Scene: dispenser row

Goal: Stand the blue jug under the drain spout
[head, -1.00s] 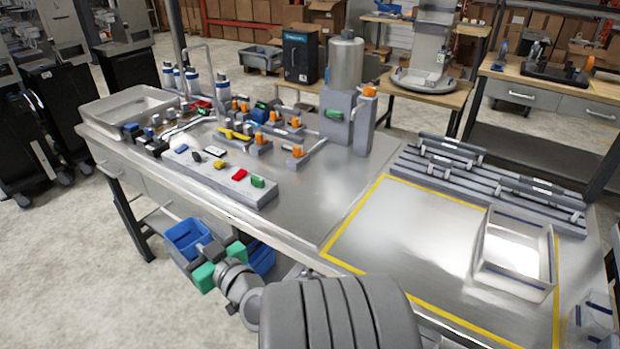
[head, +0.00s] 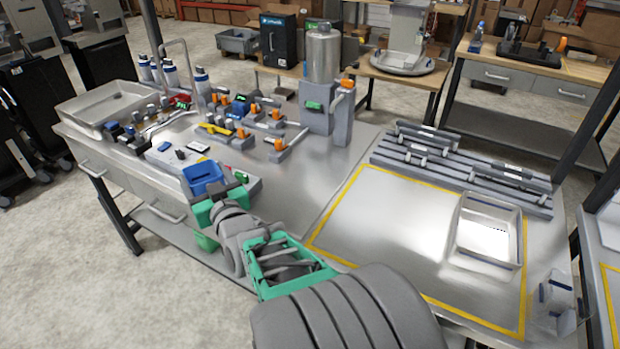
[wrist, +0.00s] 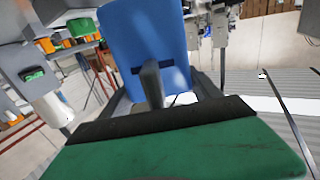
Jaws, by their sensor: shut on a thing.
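The blue jug (head: 203,176) is in my gripper (head: 222,192), raised at the front edge of the bench, in front of the grey button panel. In the wrist view the jug (wrist: 145,38) fills the upper middle, and a dark grey finger of my gripper (wrist: 153,88) lies against its face. My gripper is shut on it. A thin grey pipe (head: 187,58) arches up at the back left of the bench, near several white-and-blue bottles. I cannot tell which outlet is the drain spout.
A metal tank (head: 323,53) stands on a grey block with a green switch. Several orange-handled valves (head: 275,143) crowd the middle of the bench. A shallow basin (head: 105,105) is at the left. The yellow-outlined area (head: 390,225) is mostly clear, with a tray (head: 488,230) at its right.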

